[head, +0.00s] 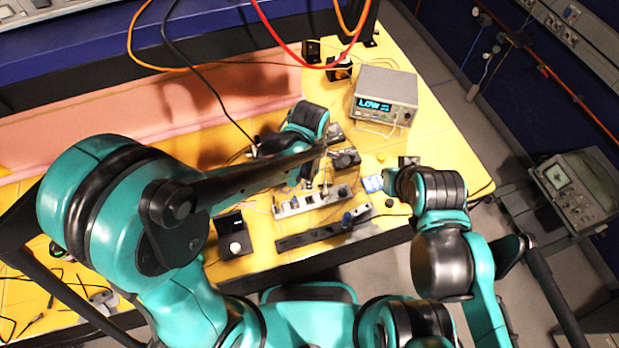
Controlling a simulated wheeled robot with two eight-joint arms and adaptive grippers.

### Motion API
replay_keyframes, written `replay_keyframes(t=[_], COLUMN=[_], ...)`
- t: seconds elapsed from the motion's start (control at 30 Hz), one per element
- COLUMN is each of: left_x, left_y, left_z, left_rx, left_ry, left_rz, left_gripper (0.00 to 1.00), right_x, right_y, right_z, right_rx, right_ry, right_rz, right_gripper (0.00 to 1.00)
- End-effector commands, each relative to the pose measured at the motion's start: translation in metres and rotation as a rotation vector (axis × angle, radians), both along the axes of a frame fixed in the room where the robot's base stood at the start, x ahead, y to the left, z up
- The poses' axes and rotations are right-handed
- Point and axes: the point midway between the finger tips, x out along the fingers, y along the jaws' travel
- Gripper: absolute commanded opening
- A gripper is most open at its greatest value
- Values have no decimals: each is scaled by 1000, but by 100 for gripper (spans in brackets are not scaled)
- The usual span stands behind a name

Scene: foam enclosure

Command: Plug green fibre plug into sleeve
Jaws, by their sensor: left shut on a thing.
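My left gripper (322,182) reaches down over a pale metal panel strip (312,202) with several small fittings on it. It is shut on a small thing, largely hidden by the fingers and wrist. I cannot make out a green plug or tell which fitting is the sleeve. My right gripper (392,180) is at the right of the strip, beside a blue-and-white item (372,184). It is apart from the strip, and its fingers are too small and dark to read.
A bench meter (385,97) reading LOW stands at the back right. A black box (234,236) with a pale knob and a dark rail (325,236) lie near the front edge. Orange, red and black cables hang above. Pink foam (200,105) lines the back.

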Motion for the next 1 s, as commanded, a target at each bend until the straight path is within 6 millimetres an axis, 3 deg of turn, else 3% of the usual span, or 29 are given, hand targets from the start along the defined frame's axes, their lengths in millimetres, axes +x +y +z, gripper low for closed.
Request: replay_keyframes(t=[0.6,1.0], left_x=[0,0], left_y=[0,0], left_z=[-47,-50], left_rx=[0,0], left_ry=[0,0], left_rz=[1,1], left_gripper=[0,0], right_x=[0,0], right_y=[0,0], right_z=[-43,-46], right_rx=[0,0], right_ry=[0,0], right_rz=[0,0], right_gripper=[0,0])
